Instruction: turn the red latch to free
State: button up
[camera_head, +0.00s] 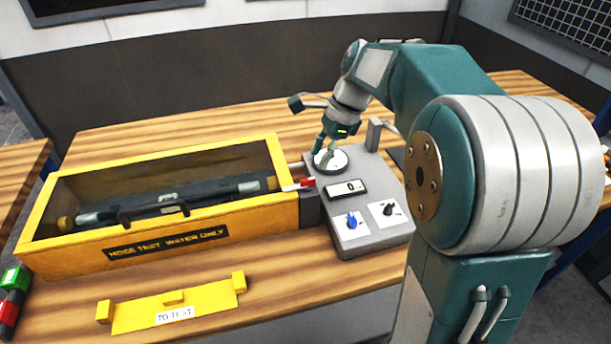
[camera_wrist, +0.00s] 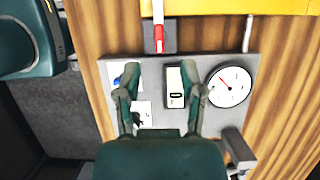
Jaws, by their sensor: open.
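The red latch (camera_head: 299,184) is a small red lever with a white part, at the right end of the yellow trough (camera_head: 75,240), beside the grey control panel (camera_head: 368,235). In the wrist view the red latch (camera_wrist: 158,38) lies beyond my fingertips, and nothing touches it there. My gripper (camera_wrist: 157,80) is open and empty, its two fingers spread above the panel. In the head view my gripper (camera_head: 325,154) appears over the round gauge (camera_head: 331,161), which it partly hides.
The panel carries a display (camera_head: 346,190), a blue knob (camera_head: 351,220) and a black knob (camera_head: 388,209). A grey upright post (camera_head: 374,134) stands at its back. A dark hose (camera_head: 170,205) lies in the trough. A yellow "TO TEST" holder (camera_head: 175,307) is in front.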

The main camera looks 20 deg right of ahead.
aim_at(308, 179)
jog(key=x, duration=0.6)
jog(key=shift+a+f, duration=0.2)
jog(key=shift+f, duration=0.15)
jog(key=shift+d, duration=0.1)
grip_shut()
